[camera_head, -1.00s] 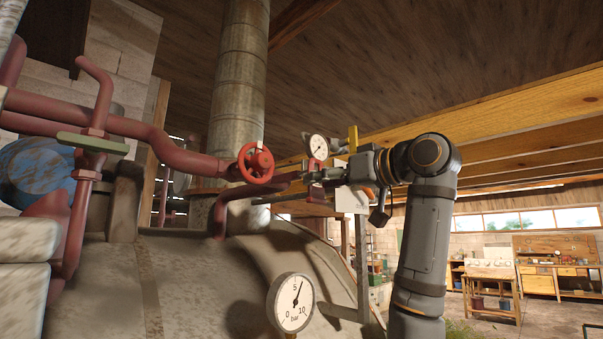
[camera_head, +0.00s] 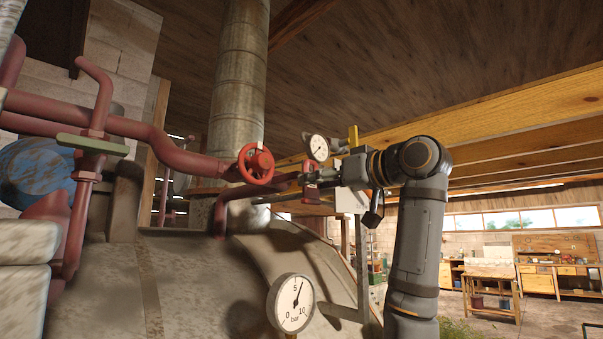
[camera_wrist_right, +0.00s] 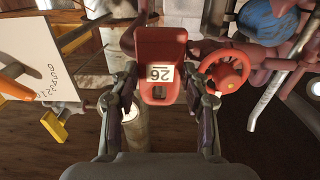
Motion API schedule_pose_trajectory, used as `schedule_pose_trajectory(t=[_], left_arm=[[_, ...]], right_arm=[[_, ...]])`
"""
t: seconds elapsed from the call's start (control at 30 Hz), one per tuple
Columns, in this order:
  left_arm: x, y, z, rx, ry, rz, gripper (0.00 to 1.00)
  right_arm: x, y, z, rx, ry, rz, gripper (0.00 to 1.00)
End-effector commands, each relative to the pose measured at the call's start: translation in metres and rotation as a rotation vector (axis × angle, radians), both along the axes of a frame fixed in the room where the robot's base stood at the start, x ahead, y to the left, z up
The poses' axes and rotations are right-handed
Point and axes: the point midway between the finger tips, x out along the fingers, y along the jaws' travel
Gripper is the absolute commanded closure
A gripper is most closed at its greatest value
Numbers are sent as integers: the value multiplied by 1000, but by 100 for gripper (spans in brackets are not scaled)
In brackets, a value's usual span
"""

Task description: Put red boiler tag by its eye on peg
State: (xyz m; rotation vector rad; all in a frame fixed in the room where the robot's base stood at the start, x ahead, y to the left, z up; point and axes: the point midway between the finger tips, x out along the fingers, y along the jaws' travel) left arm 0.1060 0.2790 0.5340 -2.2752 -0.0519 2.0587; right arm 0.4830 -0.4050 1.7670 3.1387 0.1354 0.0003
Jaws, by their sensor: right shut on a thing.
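The red tag (camera_wrist_right: 160,48), with a pale label reading 26, is between the fingers of my right gripper (camera_wrist_right: 158,84) in the right wrist view. The gripper is shut on it, with a finger at each side. A round eye shows at its end nearer the gripper's palm. In the head view the tag (camera_head: 310,192) is small and dark red, hanging at the fingers of the right gripper (camera_head: 314,176), right of the red handwheel. I cannot make out the peg for certain. My left gripper is not in view.
A red handwheel (camera_head: 256,164) on a red pipe is left of the gripper. A dial gauge (camera_head: 317,148) is just above it. A white board (camera_wrist_right: 38,48) and a yellow part (camera_wrist_right: 53,126) are close by. A bar gauge (camera_head: 291,303) stands below on the boiler (camera_head: 190,270).

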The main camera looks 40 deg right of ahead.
Motion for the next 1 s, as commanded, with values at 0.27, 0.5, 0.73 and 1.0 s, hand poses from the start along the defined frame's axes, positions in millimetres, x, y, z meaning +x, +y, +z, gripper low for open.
schedule_pose_trajectory(t=[0.27, 0.5, 0.73, 1.0], left_arm=[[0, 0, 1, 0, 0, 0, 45], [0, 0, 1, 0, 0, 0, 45], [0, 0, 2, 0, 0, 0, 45], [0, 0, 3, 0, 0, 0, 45]], right_arm=[[1, 0, 0, 0, 0, 0, 81], [5, 0, -1, 0, 1, 0, 81], [9, 0, -1, 0, 1, 0, 81], [12, 0, -1, 0, 0, 0, 81]])
